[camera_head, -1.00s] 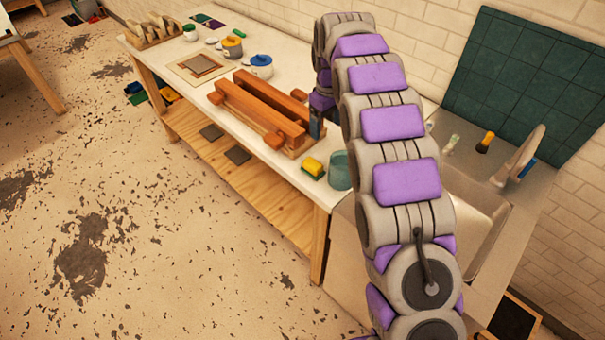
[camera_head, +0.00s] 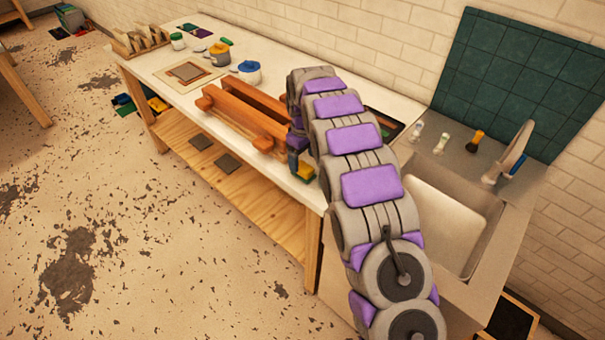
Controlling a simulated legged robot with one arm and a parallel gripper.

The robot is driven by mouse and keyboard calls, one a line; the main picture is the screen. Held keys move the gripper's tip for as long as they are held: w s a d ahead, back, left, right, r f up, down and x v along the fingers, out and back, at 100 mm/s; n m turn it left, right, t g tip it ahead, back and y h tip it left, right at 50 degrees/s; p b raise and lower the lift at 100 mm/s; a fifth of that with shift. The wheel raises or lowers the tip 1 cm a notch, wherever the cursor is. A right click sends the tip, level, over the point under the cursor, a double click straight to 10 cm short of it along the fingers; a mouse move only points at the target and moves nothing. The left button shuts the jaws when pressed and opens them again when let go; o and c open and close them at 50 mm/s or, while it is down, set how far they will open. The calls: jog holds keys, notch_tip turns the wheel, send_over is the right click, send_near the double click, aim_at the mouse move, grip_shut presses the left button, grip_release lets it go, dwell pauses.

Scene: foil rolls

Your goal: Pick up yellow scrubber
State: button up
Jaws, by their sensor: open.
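The yellow scrubber (camera_head: 306,172), a small yellow block with a dark green part, lies near the front edge of the white worktop. My arm hides part of it. My gripper (camera_head: 296,156) points down from the end of my arm, right at the scrubber's upper left in the picture. It is open, though its fingers are small and partly hidden. I cannot tell whether they touch the scrubber or stand around it.
An orange-brown wooden press (camera_head: 244,112) lies just left of my gripper. A blue-lidded pot (camera_head: 249,73) stands farther back. A metal sink (camera_head: 447,225) is to the right, with several brushes behind it. The floor on the left is mostly clear.

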aim_at(305, 167)
jog(key=shift+d+f, duration=0.15)
jog(key=shift+f, duration=0.8)
jog(key=f+b, duration=0.1)
jog(key=f, duration=0.3)
jog(key=shift+w+b, duration=0.2)
jog(key=shift+b, duration=0.2)
jog(key=shift+c, duration=0.4)
jog(key=c, duration=1.1)
